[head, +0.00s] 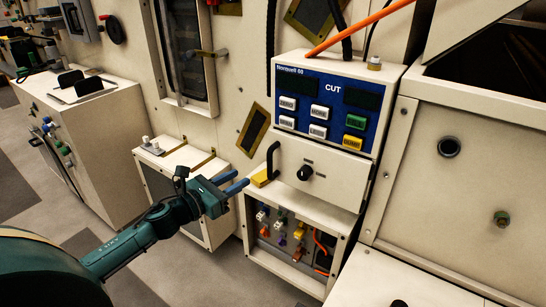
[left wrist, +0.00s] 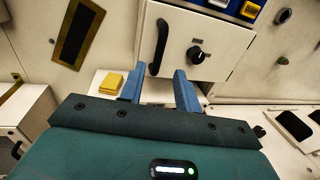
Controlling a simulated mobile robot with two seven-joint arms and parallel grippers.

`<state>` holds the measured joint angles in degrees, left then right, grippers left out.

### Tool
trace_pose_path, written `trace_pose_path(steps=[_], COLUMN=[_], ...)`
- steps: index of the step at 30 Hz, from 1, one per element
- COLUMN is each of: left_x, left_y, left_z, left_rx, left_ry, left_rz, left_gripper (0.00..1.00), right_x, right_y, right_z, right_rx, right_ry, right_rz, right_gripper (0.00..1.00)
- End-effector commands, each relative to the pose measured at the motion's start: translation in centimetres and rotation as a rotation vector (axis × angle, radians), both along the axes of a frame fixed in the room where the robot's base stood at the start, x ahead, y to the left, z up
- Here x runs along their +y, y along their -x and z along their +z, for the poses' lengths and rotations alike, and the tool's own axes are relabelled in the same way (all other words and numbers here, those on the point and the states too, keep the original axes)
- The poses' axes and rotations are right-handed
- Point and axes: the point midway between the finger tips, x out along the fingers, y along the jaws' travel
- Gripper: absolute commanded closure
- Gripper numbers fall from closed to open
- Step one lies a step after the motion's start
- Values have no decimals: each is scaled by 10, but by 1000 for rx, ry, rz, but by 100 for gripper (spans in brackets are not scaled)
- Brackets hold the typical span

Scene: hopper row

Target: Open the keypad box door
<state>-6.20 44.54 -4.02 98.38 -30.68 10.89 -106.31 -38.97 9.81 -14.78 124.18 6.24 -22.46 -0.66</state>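The white keypad box has a blue keypad panel (head: 325,108) with white, green and yellow buttons. Below the panel is a white door (head: 335,180) with a black bar handle (head: 272,162) at its left and a black knob (head: 305,173). The door looks shut. My left gripper (head: 238,183) is open and empty, just left of the handle in the head view. In the left wrist view its blue fingers (left wrist: 160,72) point up toward the door (left wrist: 218,45), below the handle (left wrist: 161,46) and apart from it. My right gripper is not in view.
A yellow block (head: 260,179) sits on the ledge beneath the handle. Below, an open compartment (head: 296,240) holds colored connectors and cables. A low white cabinet (head: 170,157) stands to the left. An orange cable (head: 360,28) runs above the box.

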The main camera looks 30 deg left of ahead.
Motion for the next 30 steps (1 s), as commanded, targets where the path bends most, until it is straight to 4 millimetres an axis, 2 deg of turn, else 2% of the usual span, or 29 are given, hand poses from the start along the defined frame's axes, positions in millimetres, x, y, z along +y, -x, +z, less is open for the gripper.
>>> trace_pose_path(steps=[18, 24, 30], left_x=[-34, -40, -41], left_y=[-95, -112, -117], left_z=[3, 0, 0], left_rx=[0, 2, 1], left_ry=[5, 5, 4], left_rz=[1, 1, 0], left_gripper=[67, 67, 67], right_x=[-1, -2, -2], right_y=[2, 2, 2], right_z=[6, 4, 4], right_rx=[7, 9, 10], right_ry=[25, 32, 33], right_rz=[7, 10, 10], right_gripper=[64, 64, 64])
